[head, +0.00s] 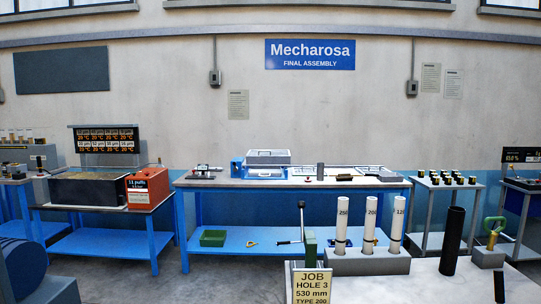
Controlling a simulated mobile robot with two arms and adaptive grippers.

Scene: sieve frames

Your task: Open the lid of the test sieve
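No test sieve can be made out for sure in the head view. A grey, shallow box-like stack (268,157) stands on the middle workbench against the back wall; whether it is a sieve with a lid cannot be told at this distance. An open dark box (88,189) filled with brownish material stands on the left blue bench. Neither of my grippers shows in the head view.
The middle workbench (228,183) also bears small parts. Dark floor shows at left. A right-hand table (449,186) bears several small parts.

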